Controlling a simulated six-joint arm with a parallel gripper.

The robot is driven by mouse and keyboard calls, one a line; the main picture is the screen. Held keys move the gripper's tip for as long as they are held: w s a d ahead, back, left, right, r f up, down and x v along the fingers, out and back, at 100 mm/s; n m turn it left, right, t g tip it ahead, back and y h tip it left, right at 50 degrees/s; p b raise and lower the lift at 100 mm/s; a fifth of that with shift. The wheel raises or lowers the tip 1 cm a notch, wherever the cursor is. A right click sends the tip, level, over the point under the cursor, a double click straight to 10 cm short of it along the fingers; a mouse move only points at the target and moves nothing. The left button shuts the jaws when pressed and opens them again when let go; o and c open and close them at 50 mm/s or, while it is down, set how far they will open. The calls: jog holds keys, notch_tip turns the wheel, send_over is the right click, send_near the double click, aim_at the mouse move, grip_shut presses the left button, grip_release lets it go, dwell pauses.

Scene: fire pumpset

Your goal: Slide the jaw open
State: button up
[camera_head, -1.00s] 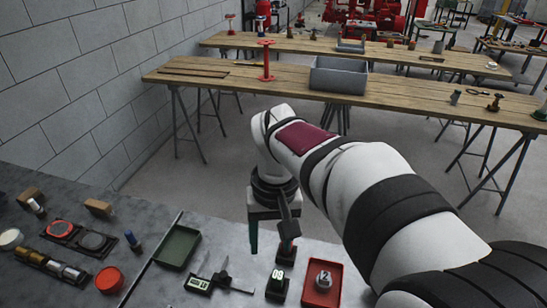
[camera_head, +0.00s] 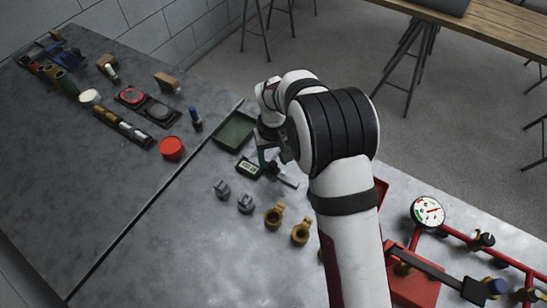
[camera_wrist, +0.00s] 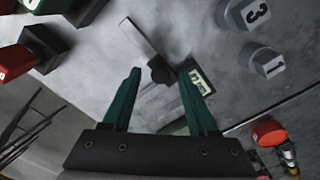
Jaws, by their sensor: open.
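A digital caliper (camera_head: 250,166) lies on the grey metal bench, with a pale display and a thin silver bar running to the right. My arm partly hides it in the head view. In the wrist view its display (camera_wrist: 201,81) is beside the right fingertip. Its silver bar (camera_wrist: 138,40) runs up and left from a dark round knob (camera_wrist: 159,73). My gripper (camera_wrist: 162,72) has two green fingers, open and apart, with the knob appearing between their tips. I cannot tell whether they touch it. In the head view my gripper (camera_head: 267,152) is just above the caliper.
A green tray (camera_head: 236,133) is close behind the caliper. Two grey numbered pieces (camera_head: 245,204) and brass-coloured rings (camera_head: 274,215) stand in front. A red round container (camera_head: 172,148) is to the left. A pressure gauge (camera_head: 428,212) on red piping is at right.

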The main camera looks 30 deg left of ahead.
jog(key=shift+f, duration=0.1)
grip_shut()
dwell(1.4)
